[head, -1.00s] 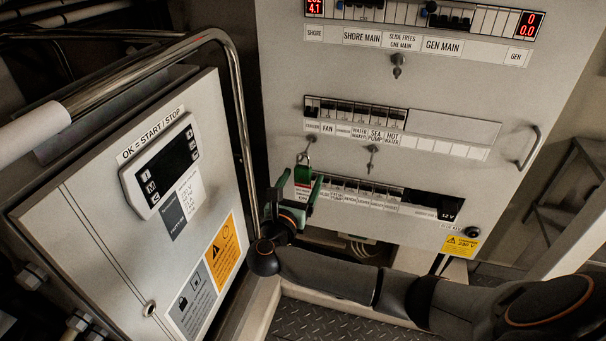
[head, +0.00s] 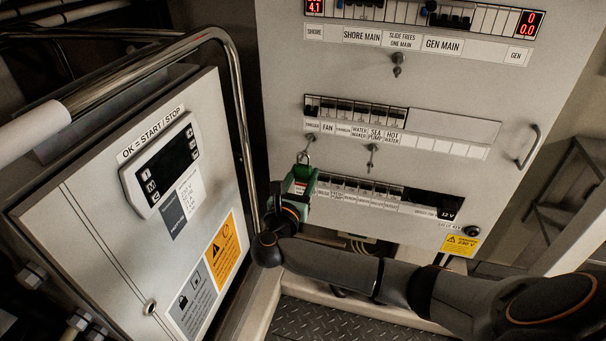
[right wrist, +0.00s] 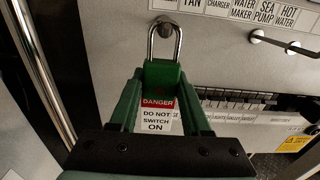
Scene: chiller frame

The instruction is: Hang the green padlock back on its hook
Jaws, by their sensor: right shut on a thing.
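The green padlock (right wrist: 164,73) is upright between the fingertips of my right gripper (right wrist: 160,88), which is shut on its body. Its metal shackle (right wrist: 165,42) points up. A red and white danger tag (right wrist: 158,115) shows below the body, between the fingers. A round hook end (right wrist: 165,27) shows inside the top of the shackle in the right wrist view; I cannot tell whether the shackle is around it or in front of it. In the head view the padlock's shackle (head: 304,158) is just below a hook (head: 309,138) on the grey panel. My left gripper is out of view.
Another hook with a key-like piece (head: 372,150) is to the right on the panel. A row of breakers (head: 365,189) lies close right of my right gripper. A metal rail (head: 242,130) and a control box (head: 150,210) stand close to the left.

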